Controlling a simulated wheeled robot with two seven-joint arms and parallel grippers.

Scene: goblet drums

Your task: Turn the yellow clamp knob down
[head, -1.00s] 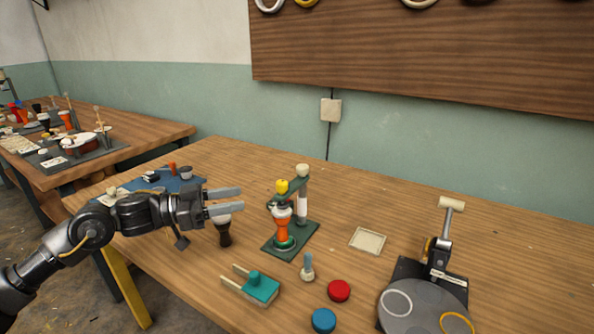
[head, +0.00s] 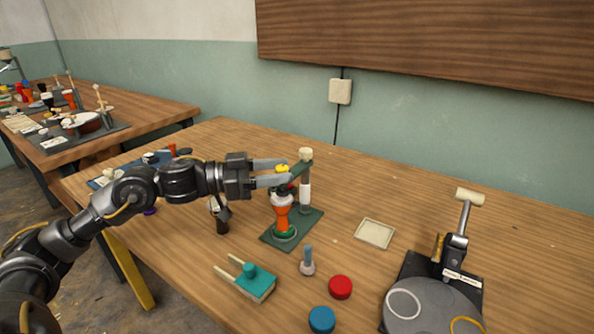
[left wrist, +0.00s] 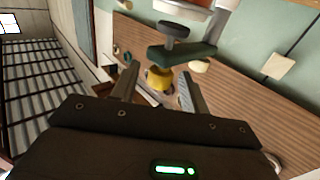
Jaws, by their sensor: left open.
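One finger partly hides the knob. In the left wrist view the knob (left wrist: 159,78) shows between the two open fingertips (left wrist: 157,90). I cannot tell whether the fingers touch it. My right gripper is not in view.
A teal block with prongs (head: 248,279), a grey-blue peg (head: 308,262), a red disc (head: 340,287) and a blue disc (head: 321,319) lie in front. A cream tray (head: 374,233) and a lever device (head: 435,290) stand to the right. A dark drum (head: 221,222) stands below my left gripper.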

